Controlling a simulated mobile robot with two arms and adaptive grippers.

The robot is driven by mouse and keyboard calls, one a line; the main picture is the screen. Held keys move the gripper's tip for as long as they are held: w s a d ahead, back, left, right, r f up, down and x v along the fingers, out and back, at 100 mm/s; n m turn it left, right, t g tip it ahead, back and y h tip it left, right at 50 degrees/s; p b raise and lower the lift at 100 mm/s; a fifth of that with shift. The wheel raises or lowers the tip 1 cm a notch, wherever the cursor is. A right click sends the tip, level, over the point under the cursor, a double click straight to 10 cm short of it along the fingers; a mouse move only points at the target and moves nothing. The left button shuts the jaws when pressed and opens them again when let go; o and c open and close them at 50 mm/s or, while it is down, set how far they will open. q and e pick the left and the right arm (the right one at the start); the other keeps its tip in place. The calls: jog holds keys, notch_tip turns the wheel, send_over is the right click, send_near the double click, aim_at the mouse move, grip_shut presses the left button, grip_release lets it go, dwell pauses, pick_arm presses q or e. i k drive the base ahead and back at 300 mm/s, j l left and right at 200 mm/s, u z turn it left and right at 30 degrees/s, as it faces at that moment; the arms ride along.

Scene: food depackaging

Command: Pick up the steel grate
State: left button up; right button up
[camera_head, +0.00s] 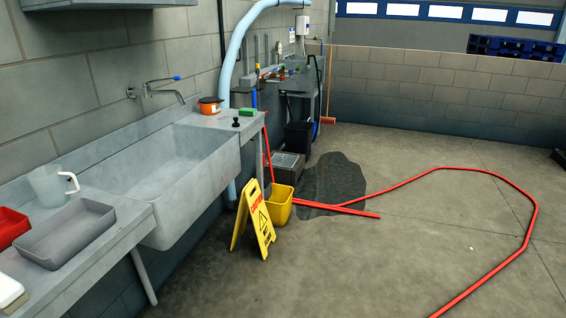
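A grey metal piece with a slatted or perforated top (288,160) is low by the wall, behind the yellow bucket. It looks like the steel grate, but it is small and far, so I cannot be sure. I cannot tell whether it lies loose or sits on a box or drain. Neither of my grippers is in view.
A long sink (180,175) runs along the left wall. A yellow caution sign (262,222) and yellow bucket (279,204) stand before the grate. A dark wet-looking patch (335,178) and a red hose (533,215) lie on the floor. Open floor is at centre right.

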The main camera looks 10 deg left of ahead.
aim_at(278, 159)
jog(key=i+l+z, duration=0.1)
jog(key=i+z, duration=0.3)
jog(key=i, duration=2.4)
jog(key=i+l+u, duration=0.1)
jog(key=i, duration=1.25)
jog(key=i+u, duration=0.15)
jog(key=i, duration=0.7)
jog(key=i+l+u, duration=0.15)
jog(key=i, duration=0.7)
